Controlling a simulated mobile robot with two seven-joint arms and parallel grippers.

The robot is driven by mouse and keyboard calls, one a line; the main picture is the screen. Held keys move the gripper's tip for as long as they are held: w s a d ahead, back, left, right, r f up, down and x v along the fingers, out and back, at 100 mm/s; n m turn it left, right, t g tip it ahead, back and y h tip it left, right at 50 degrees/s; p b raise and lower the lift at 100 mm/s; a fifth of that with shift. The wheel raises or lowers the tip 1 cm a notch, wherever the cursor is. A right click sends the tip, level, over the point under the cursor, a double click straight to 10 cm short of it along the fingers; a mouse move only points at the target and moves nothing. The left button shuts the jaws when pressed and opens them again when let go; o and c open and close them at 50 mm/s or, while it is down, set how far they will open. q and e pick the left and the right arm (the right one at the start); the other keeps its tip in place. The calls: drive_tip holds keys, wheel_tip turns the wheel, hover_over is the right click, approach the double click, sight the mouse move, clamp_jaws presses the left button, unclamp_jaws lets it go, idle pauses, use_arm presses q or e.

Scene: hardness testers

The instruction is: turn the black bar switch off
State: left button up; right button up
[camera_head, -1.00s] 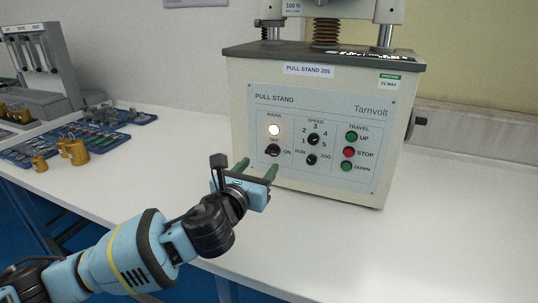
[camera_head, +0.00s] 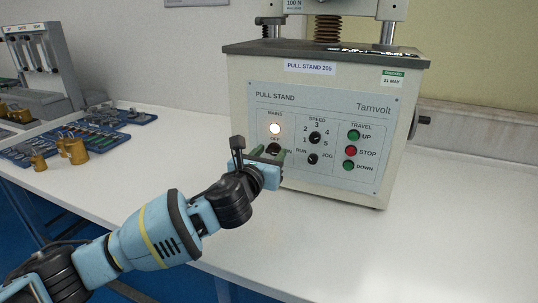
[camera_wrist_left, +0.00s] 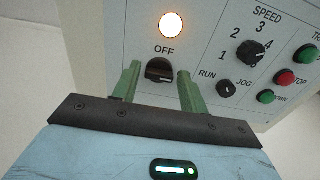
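The black bar switch (camera_wrist_left: 159,70) sits below the OFF label on the pull stand's front panel, and its bar looks roughly level in the left wrist view. In the head view the switch (camera_head: 272,148) is partly hidden by my left gripper (camera_head: 276,154). The mains lamp (camera_head: 275,129) above it glows. In the left wrist view my left gripper (camera_wrist_left: 158,72) is open, with one green finger on each side of the switch. Small gaps seem to show between fingers and switch. The ON label is mostly covered. My right gripper is out of view.
The speed knob (camera_head: 315,138), the run/jog knob (camera_head: 313,159) and the travel buttons (camera_head: 351,151) lie to the right on the same panel. Blue trays (camera_head: 85,137) with brass weights (camera_head: 76,151) stand at the left. The front of the white table (camera_head: 300,240) is clear.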

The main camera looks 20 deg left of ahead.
use_arm(q)
drive_tip(key=c, duration=0.7)
drive_tip(key=shift+o, duration=0.2)
drive_tip(key=shift+r+n+p, duration=0.1)
drive_tip(key=shift+n+p, duration=1.2)
drive_tip(key=shift+p, duration=0.1)
drive_tip(key=n+p, duration=0.3)
drive_tip(key=n, duration=0.2)
drive_tip(key=shift+a+p, duration=0.1)
drive_tip(key=shift+p, duration=0.3)
drive_tip(key=n+p, duration=0.2)
drive_tip(key=n, duration=0.4)
drive_tip(key=n+p, duration=0.1)
drive_tip(key=n, duration=0.3)
drive_tip(key=shift+a+f, duration=0.1)
drive_tip(key=shift+f, duration=0.2)
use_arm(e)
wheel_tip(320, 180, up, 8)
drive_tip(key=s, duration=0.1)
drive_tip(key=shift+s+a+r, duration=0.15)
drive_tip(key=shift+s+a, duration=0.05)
use_arm(q)
drive_tip(key=shift+n, duration=0.3)
drive_tip(key=o, duration=1)
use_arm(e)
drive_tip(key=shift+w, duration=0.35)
use_arm(q)
drive_tip(key=shift+s, duration=0.1)
